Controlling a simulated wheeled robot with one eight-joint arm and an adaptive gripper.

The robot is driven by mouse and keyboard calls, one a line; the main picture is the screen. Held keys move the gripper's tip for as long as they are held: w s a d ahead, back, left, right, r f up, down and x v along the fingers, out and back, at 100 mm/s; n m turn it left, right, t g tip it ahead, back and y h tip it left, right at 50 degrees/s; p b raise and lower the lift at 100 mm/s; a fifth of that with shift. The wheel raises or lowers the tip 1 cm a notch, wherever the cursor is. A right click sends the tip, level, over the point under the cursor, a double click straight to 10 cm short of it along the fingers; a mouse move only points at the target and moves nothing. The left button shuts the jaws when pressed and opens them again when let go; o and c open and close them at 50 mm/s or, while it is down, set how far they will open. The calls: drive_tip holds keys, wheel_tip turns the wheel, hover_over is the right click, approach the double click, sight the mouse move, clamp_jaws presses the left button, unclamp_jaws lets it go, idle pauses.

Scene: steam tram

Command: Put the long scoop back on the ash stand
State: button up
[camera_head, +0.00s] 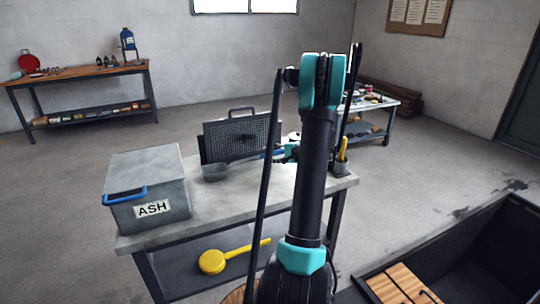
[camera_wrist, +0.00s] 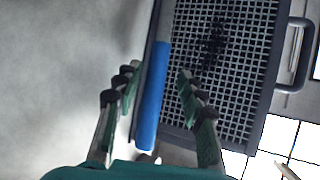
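A blue handle (camera_wrist: 153,95) lies between the two fingers of my gripper (camera_wrist: 156,74) in the wrist view. Gaps show on both sides, so the gripper is open around it. In the head view, my gripper (camera_head: 291,153) is partly hidden behind my arm, above the ash stand (camera_head: 255,205), with a bit of blue beside it. A grey open pan (camera_head: 215,173) sits on the stand top; I cannot tell whether it joins the blue handle. A yellow long-handled scoop (camera_head: 213,262) lies on the stand's lower shelf.
A grey box labelled ASH (camera_head: 150,190) with a blue handle fills the stand's left end. A mesh panel (camera_head: 240,138) stands at the back edge. A grey cup (camera_head: 340,168) with a yellow-handled tool is at the right. A workbench (camera_head: 80,72) and a cart (camera_head: 375,103) stand farther back.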

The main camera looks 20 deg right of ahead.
drive_tip(key=v, duration=1.1)
drive_tip(key=s+a+n+g, duration=0.1)
drive_tip(key=s+a+n, duration=0.1)
drive_tip(key=a, duration=0.5)
drive_tip(key=s+a+f+n+g+h, duration=0.1)
drive_tip(key=s+a+n+g, duration=0.1)
drive_tip(key=s+a, duration=0.3)
drive_tip(key=s+a+f+n+g+h, duration=0.1)
drive_tip(key=s+a+n+g, duration=0.1)
drive_tip(key=a, duration=0.6)
drive_tip(key=shift+s+a+f, duration=0.15)
drive_tip(key=shift+s+a, duration=0.15)
drive_tip(key=shift+s, duration=0.45)
drive_tip(key=s+a+f+n+h, duration=0.1)
drive_tip(key=s+a+n, duration=0.1)
drive_tip(key=s, duration=0.4)
drive_tip(key=s+a+f+n+g+h, duration=0.1)
drive_tip(key=s+a+f+n+h, duration=0.1)
drive_tip(key=s, duration=0.4)
drive_tip(key=s+a+f+n+g+h, duration=0.1)
drive_tip(key=s+a+f+n+h, duration=0.1)
drive_tip(key=s+n, duration=0.2)
drive_tip(key=s, duration=0.2)
drive_tip(key=shift+s+f, duration=0.25)
drive_tip(key=shift+s, duration=0.15)
drive_tip(key=shift+r, duration=0.15)
drive_tip(key=shift+c, duration=0.7)
